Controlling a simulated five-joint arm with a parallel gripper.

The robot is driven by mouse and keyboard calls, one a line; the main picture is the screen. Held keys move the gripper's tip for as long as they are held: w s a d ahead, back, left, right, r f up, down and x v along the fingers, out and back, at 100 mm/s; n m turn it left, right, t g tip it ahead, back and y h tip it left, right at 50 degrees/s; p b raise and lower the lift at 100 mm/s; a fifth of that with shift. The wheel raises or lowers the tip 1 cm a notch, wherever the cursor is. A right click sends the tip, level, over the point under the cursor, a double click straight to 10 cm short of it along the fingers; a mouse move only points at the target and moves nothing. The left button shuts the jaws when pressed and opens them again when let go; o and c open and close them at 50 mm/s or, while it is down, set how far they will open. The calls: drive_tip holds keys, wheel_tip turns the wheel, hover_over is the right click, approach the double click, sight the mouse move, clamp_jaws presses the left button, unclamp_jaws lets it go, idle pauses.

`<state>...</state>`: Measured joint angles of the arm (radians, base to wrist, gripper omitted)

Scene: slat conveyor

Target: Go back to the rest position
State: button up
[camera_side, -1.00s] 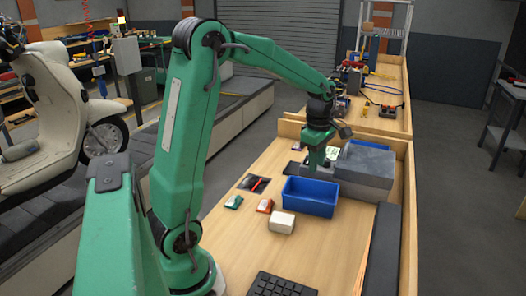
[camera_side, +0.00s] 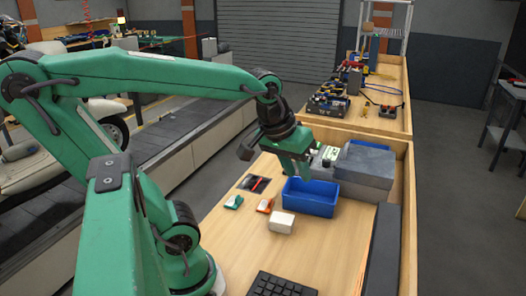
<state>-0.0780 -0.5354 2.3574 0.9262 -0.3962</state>
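My gripper (camera_side: 303,162) is at the end of my green arm, above the far left part of the wooden worktable (camera_side: 245,240).
On the table are a white block (camera_side: 281,222), a green-and-white item (camera_side: 233,202), an orange-and-white item (camera_side: 266,205), a dark pad with a red object (camera_side: 253,183), a grey box (camera_side: 364,165) and a black keypad (camera_side: 282,286). The conveyor (camera_side: 170,145) runs along the left.

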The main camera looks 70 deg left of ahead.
drive_tip(key=s+m, duration=0.1)
drive_tip(key=s+d+m, duration=0.1)
drive_tip(key=m, duration=0.1)
drive_tip(key=s+d+m+t, duration=0.1)
drive_tip(key=s+m, duration=0.1)
drive_tip(key=shift+f, duration=0.3)
